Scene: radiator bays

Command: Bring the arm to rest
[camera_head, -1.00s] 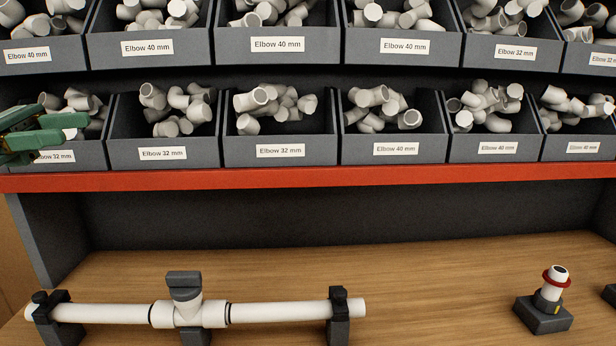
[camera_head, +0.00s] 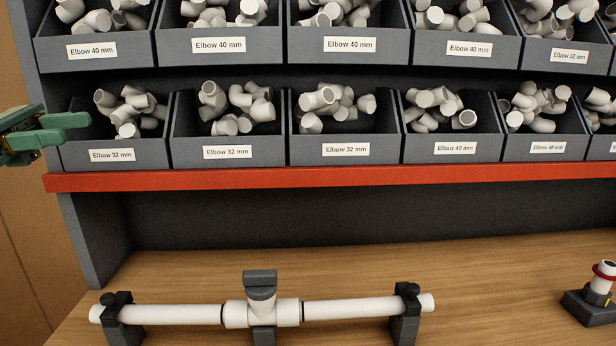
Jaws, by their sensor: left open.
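My left gripper (camera_head: 62,128) is at the left edge of the head view. Its green fingers are open, with nothing seen between them. It is in front of the left end of the shelf, beside the leftmost lower bin labelled Elbow 32 mm (camera_head: 112,155). My right gripper is not in view.
Two rows of grey bins hold white elbow fittings above a red shelf edge (camera_head: 330,178). Below, a white pipe with a tee (camera_head: 262,312) lies in dark clamps on the wooden bench (camera_head: 500,270). A white fitting with a red ring (camera_head: 603,272) stands on a dark block at right.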

